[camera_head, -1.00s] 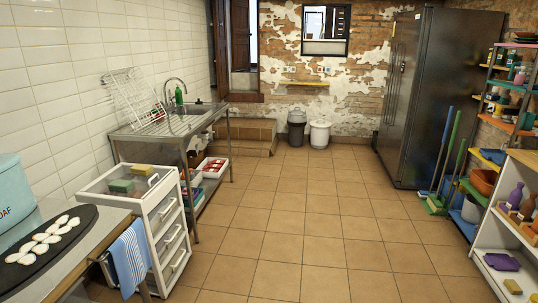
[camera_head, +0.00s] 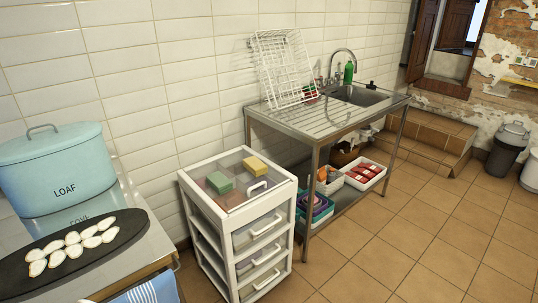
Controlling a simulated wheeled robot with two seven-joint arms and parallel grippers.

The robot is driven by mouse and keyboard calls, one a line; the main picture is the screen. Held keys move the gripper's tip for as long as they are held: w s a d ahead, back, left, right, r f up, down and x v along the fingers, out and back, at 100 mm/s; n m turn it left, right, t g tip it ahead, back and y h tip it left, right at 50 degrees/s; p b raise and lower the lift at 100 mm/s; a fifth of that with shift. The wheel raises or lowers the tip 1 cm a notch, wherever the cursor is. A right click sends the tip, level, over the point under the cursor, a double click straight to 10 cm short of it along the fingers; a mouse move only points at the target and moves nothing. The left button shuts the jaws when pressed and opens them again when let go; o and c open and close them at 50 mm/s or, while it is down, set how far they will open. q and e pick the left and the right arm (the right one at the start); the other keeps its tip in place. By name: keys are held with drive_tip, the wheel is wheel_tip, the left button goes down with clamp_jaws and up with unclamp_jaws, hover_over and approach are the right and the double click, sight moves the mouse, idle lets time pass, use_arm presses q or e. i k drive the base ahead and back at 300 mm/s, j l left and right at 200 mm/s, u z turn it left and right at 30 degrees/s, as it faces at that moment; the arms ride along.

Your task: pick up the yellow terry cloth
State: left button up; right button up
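Neither of my grippers shows in the head view.
A counter at the lower left holds a blue LOAF bin (camera_head: 55,160) and a dark board (camera_head: 25,272) with pale slices. A blue striped towel (camera_head: 150,291) hangs there. A steel sink table (camera_head: 330,118) with a white rack (camera_head: 285,68) stands behind the cart.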

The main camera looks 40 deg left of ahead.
sight(257, 167)
drive_tip(key=i+u, duration=0.4)
drive_tip(key=i+l+u, duration=0.35)
drive_tip(key=i, duration=0.25)
drive_tip(key=i+j, duration=0.05)
drive_tip(key=j, duration=0.05)
